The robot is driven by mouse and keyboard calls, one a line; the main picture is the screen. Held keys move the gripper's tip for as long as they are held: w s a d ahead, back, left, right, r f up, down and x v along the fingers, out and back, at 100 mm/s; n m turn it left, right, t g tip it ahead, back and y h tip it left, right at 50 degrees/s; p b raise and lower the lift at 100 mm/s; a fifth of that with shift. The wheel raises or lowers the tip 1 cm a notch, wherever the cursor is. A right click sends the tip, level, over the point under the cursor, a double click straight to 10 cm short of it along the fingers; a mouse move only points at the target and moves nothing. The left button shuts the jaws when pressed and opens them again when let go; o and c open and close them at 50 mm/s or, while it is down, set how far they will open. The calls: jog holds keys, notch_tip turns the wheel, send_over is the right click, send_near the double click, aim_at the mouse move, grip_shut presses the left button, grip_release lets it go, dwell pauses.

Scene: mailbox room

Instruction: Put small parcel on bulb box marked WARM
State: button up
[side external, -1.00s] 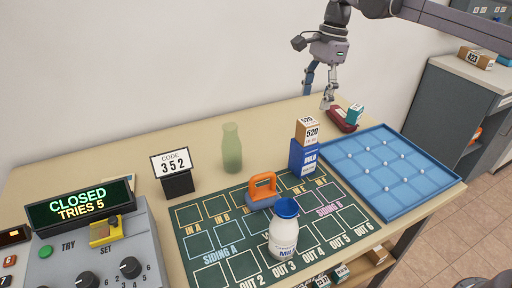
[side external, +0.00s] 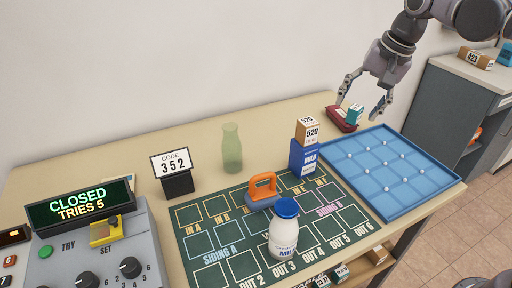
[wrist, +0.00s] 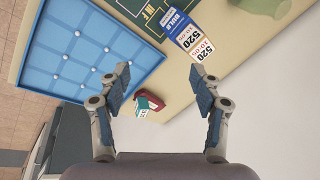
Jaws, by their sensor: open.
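A blue box with white lettering that looks like BULB (side external: 302,158) stands upright at the back right of the green mat; I cannot read WARM on it. A brown-and-white parcel marked 520 (side external: 307,131) rests on top of it. Both show in the wrist view, the box (wrist: 178,27) and the parcel (wrist: 196,47). A small teal-and-white parcel (side external: 355,113) sits on or in a red holder (side external: 340,122) near the table's back edge; it also shows in the wrist view (wrist: 142,104). My gripper (side external: 362,104) is open and empty, above and around the teal parcel in the side view, not visibly touching it.
A blue gridded tray (side external: 440,199) lies right of the bulb box. A milk bottle (side external: 284,232), an orange-handled tool (side external: 262,190) and a green bottle (side external: 231,150) stand nearby. A grey cabinet (side external: 440,115) is at right. The wall is behind the table.

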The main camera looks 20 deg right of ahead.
jog(key=s+d+f+n+t+h, duration=0.1)
jog(key=s+d+f+n+t, duration=0.2)
jog(key=s+f+n, duration=0.6)
jog(key=shift+s+f+n+t, duration=0.35)
jog(key=shift+s+f, duration=0.9)
jog(key=shift+s, duration=0.7)
